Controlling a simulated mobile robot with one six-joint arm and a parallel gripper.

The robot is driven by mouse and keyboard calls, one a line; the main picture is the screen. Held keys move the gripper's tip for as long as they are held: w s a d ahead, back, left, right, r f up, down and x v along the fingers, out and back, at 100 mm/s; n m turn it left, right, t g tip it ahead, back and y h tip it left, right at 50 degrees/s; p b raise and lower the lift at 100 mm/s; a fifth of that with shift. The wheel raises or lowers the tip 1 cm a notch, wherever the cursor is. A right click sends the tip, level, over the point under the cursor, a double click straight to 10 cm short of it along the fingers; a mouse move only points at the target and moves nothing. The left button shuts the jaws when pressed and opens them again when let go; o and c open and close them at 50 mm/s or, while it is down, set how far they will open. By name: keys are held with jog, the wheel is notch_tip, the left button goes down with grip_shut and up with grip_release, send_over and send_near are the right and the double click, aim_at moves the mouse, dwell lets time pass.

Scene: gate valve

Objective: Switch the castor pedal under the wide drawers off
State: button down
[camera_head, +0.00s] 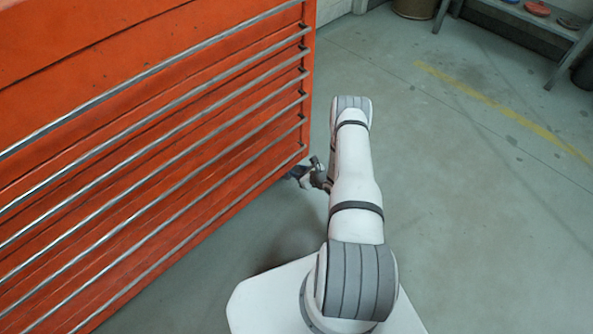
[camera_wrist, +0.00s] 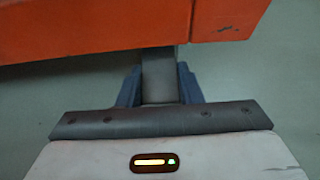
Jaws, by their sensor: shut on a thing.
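The wide drawers (camera_head: 150,150) are an orange cabinet with several long drawers and metal rails, filling the left of the head view. The pedal's far end and the castor wheel are hidden under the cabinet. I cannot tell the pedal's tilt.
The grey floor (camera_head: 470,220) to the right of the cabinet is clear, with a yellow line (camera_head: 500,110) on it. A low shelf (camera_head: 525,20) with round coloured items and a brown bin (camera_head: 414,8) stand at the back.

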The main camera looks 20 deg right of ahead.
jog(key=shift+w+r, duration=0.3)
jog(key=shift+w, duration=0.15)
jog(key=c, duration=1.4)
grip_release()
jog(key=o, duration=0.4)
jog(key=shift+s+f, duration=0.1)
jog(key=shift+s, duration=0.05)
jog(key=p+v, duration=0.3)
jog(key=v, duration=0.4)
jog(key=shift+s, duration=0.4)
